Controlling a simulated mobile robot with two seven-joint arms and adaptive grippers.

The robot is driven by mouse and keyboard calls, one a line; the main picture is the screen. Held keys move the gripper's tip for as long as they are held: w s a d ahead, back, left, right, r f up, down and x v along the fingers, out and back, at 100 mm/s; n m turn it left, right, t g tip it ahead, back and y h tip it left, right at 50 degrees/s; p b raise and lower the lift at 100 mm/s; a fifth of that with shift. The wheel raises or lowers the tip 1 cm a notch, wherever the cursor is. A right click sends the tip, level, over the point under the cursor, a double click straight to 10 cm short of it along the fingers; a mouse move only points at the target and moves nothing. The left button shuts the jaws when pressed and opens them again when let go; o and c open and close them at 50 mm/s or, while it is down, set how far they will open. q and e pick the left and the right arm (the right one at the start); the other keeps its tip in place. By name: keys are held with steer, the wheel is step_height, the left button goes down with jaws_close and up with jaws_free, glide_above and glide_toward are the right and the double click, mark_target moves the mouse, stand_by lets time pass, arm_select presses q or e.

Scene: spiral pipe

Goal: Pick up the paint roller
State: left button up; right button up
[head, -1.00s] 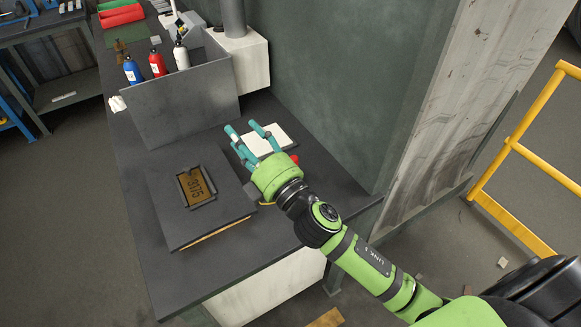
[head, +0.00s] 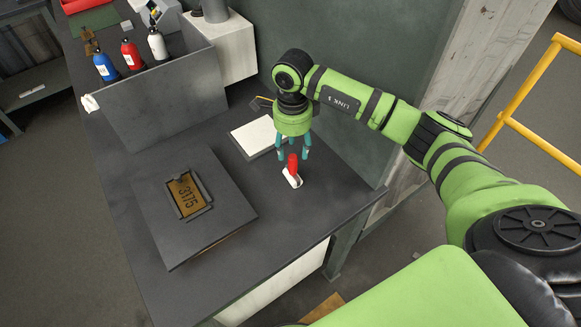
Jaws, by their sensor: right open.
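A small tool with a red handle and a white part, which I take for the paint roller (head: 291,177), lies on the dark workbench near its right side. My right gripper (head: 294,152) is above the bench, pointing down with its teal fingers spread. The fingers are open, and the red handle's upper end shows between and just in front of the fingertips. I cannot tell how much height is left between them. Nothing is held. My left gripper is out of view.
A dark case with a plate marked 3175 (head: 188,193) lies left of the roller. A white pad (head: 252,138) lies behind. A grey metal bin (head: 165,105) stands farther back, with blue, red and white bottles beyond it. The bench front is clear.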

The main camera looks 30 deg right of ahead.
mark_target(293, 165)
steer(key=shift+s+a+f+p, duration=0.1)
steer(key=shift+s+f+p, duration=0.1)
steer(key=shift+f+p, duration=0.5)
steer(key=f, duration=0.1)
steer(key=f+p, duration=0.2)
steer(key=shift+s+a+f, duration=0.1)
steer(key=shift+s+f, duration=0.2)
steer(key=shift+f, duration=0.1)
steer(key=shift+w+f, duration=0.1)
steer(key=shift+f, duration=0.55)
jaws_close()
